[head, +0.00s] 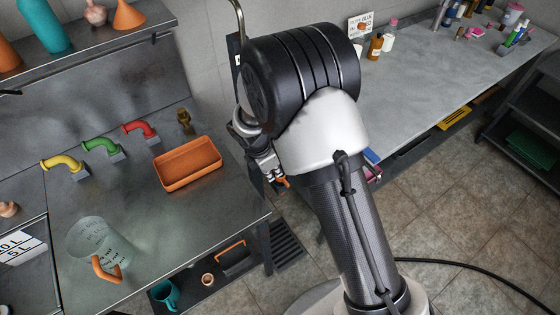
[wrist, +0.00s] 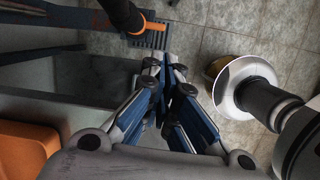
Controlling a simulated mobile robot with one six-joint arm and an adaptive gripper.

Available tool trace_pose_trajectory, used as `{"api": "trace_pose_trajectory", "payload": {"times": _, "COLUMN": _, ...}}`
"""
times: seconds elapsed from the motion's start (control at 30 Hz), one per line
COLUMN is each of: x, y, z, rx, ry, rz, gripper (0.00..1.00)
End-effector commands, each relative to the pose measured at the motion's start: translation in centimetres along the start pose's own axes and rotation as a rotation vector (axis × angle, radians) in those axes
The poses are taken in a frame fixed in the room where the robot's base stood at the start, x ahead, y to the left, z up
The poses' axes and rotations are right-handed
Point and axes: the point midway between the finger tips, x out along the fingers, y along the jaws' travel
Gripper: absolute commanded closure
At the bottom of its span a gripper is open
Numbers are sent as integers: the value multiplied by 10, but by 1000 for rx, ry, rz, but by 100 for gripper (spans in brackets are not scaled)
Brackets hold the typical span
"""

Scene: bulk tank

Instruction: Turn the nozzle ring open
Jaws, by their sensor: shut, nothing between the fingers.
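A black cylinder (wrist: 122,12) comes in from the top of the wrist view, with an orange part (wrist: 153,27) at its lower end. This looks like the nozzle and its ring, but I cannot tell which way the ring is turned. My gripper (wrist: 167,75) is shut and empty, with its fingertips below the orange part in the picture and apart from it. In the head view my gripper (head: 272,175) is beyond the table's right edge, close to a small orange piece (head: 284,182). My arm hides most of the nozzle there.
The grey table (head: 130,215) holds an orange tray (head: 187,163), a clear jug (head: 92,247) and yellow, green and red pipe bends. A dark grate (head: 288,246) lies on the floor beside it. A long bench (head: 430,70) stands at the back right.

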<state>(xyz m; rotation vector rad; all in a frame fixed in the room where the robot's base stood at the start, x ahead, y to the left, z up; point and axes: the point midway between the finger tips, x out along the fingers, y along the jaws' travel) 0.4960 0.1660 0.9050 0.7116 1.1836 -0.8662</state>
Motion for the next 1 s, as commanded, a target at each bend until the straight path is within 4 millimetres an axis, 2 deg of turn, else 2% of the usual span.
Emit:
{"api": "trace_pose_trajectory", "payload": {"times": 0.03, "x": 9, "y": 1, "z": -6, "rx": -40, "ry": -1, "rz": -6, "gripper": 100}}
{"api": "trace_pose_trajectory", "payload": {"times": 0.17, "x": 21, "y": 2, "z": -13, "rx": -86, "ry": -1, "rz": -10, "gripper": 100}}
{"api": "trace_pose_trajectory", "payload": {"times": 0.27, "x": 32, "y": 2, "z": -13, "rx": -89, "ry": -1, "rz": -9, "gripper": 100}}
{"api": "trace_pose_trajectory", "payload": {"times": 0.5, "x": 76, "y": 0, "z": -13, "rx": -86, "ry": -1, "rz": -11, "gripper": 100}}
{"api": "trace_pose_trajectory", "payload": {"times": 0.7, "x": 106, "y": 1, "z": -12, "rx": -83, "ry": -1, "rz": -10, "gripper": 100}}
{"api": "trace_pose_trajectory", "payload": {"times": 1.0, "x": 118, "y": 1, "z": -12, "rx": -83, "ry": -1, "rz": -9, "gripper": 100}}
